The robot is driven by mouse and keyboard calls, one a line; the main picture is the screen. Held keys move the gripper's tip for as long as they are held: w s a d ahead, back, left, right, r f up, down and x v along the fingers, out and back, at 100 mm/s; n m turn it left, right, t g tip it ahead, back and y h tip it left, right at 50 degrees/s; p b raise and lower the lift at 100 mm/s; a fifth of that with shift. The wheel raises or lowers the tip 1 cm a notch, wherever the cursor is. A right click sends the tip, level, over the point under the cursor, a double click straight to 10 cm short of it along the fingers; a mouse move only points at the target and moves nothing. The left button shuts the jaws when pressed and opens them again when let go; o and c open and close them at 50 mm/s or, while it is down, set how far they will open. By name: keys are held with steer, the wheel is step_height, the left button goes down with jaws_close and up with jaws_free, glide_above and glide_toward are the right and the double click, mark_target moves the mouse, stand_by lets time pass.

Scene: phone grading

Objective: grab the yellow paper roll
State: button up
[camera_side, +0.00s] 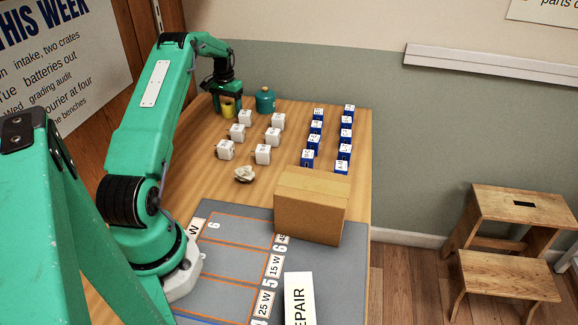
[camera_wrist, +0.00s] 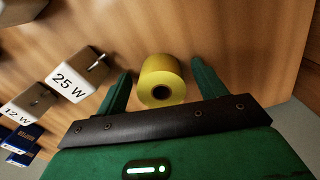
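The yellow paper roll (camera_wrist: 163,78) stands on the wooden table between the two green fingers of my gripper (camera_wrist: 160,90) in the wrist view. The fingers are spread, with a visible gap on each side of the roll. In the side view, my gripper (camera_side: 226,106) is low at the far left end of the table, and the yellow roll (camera_side: 228,109) shows partly behind its fingers.
White charger blocks (camera_side: 237,131) stand in front of my gripper; one marked 25 W (camera_wrist: 75,80) is left of it in the wrist view. A teal canister (camera_side: 265,101) stands just right. Blue boxes (camera_side: 313,142), a cardboard box (camera_side: 311,207) and a grey mat (camera_side: 240,262) lie farther off.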

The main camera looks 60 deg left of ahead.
mark_target(228, 105)
steer(key=c, duration=1)
steer(key=shift+o, duration=0.2)
steer(key=shift+r, duration=0.15)
steer(key=shift+r, duration=0.9)
step_height(228, 105, up, 2)
steer(key=shift+r, duration=0.1)
steer(key=w+d+r, duration=0.4)
steer(key=d+r, duration=0.2)
steer(key=d, duration=0.5)
steer(key=shift+r, duration=0.4)
steer(key=shift+w, duration=0.1)
